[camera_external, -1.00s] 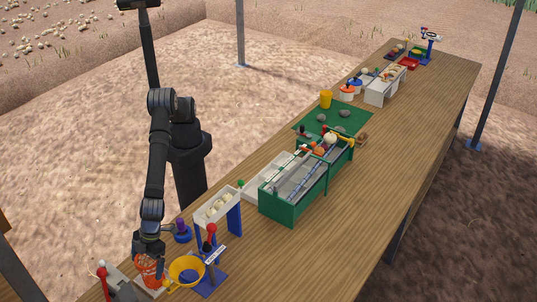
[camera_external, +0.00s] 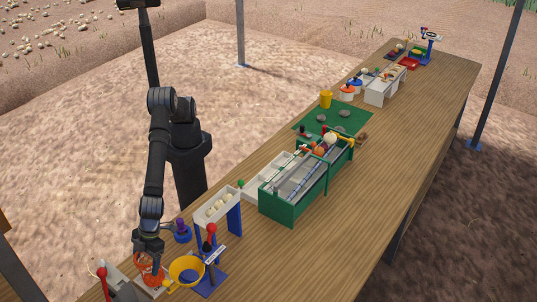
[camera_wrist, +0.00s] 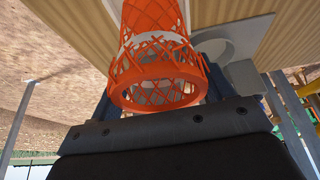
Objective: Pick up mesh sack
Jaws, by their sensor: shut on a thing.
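The orange mesh sack (camera_external: 150,269) is at the near left end of the table in the outside view, a netted tube with an open rim. In the wrist view the mesh sack (camera_wrist: 155,60) fills the upper middle, its round rim toward the camera. My gripper (camera_external: 148,250) is at the sack's top, with its jaws shut on it. In the wrist view the fingers are mostly hidden behind the sack. A grey-white plate with a round ring (camera_wrist: 228,45) lies beyond the sack. I cannot tell whether the sack touches it.
A yellow funnel bowl (camera_external: 187,269) stands close to the sack's right. A blue stand with a red knob (camera_external: 211,250) and a white chute on blue legs (camera_external: 218,207) stand further right. A red-topped lever (camera_external: 102,272) is at the left.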

